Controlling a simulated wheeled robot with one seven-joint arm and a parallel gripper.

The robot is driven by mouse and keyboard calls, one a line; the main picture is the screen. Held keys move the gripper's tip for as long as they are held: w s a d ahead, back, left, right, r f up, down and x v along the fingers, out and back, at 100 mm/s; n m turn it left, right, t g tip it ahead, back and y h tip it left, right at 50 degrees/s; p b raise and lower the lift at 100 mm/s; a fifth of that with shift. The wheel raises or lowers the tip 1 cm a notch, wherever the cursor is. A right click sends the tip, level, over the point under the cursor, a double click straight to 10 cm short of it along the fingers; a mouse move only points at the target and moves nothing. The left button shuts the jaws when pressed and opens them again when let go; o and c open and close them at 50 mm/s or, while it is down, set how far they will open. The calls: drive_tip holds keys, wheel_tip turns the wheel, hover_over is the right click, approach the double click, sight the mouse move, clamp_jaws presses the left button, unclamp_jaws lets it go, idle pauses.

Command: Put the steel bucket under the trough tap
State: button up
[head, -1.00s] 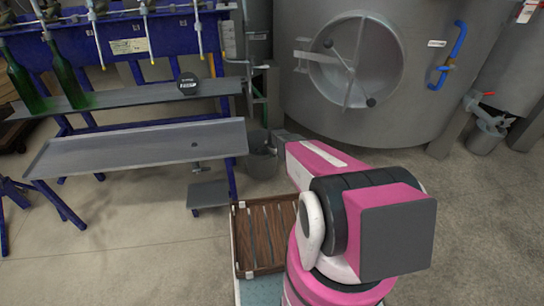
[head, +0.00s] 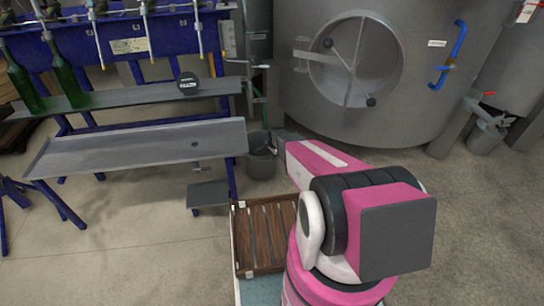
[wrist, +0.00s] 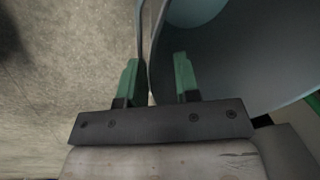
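The grey steel bucket (head: 262,163) stands on the floor just right of the trough's right end. In the wrist view its curved wall (wrist: 230,75) and open mouth fill the upper right. My gripper (wrist: 157,62) has its two green fingers apart, with the bucket's rim between them; I see a gap beside the wall. In the head view my gripper (head: 274,140) is small and partly hidden at the bucket's right side. The long grey trough (head: 130,150) has a small tap (head: 199,169) beneath its right part. A small grey platform (head: 208,195) is below the tap.
A slatted wooden crate (head: 262,238) lies in front of the bucket. Blue trough legs (head: 232,178) stand between the bucket and the platform. A large steel tank (head: 420,90) is behind. Another bucket (head: 484,138) hangs or stands at the right. Green bottles (head: 65,80) are at upper left.

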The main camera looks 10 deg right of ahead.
wheel_tip(320, 180, up, 12)
drive_tip(key=s, duration=0.2)
drive_tip(key=s+r+n, duration=0.6)
drive_tip(key=s+r, duration=0.5)
drive_tip(key=s, duration=0.2)
drive_tip(key=s+r+n+g, duration=0.1)
drive_tip(key=s+r+n, duration=0.5)
drive_tip(key=s+r, duration=0.4)
drive_tip(key=s, duration=0.4)
drive_tip(key=shift+s+d+r+g+h, duration=0.15)
drive_tip(key=shift+d+r+g+h, duration=0.15)
drive_tip(key=shift+r+h, duration=0.1)
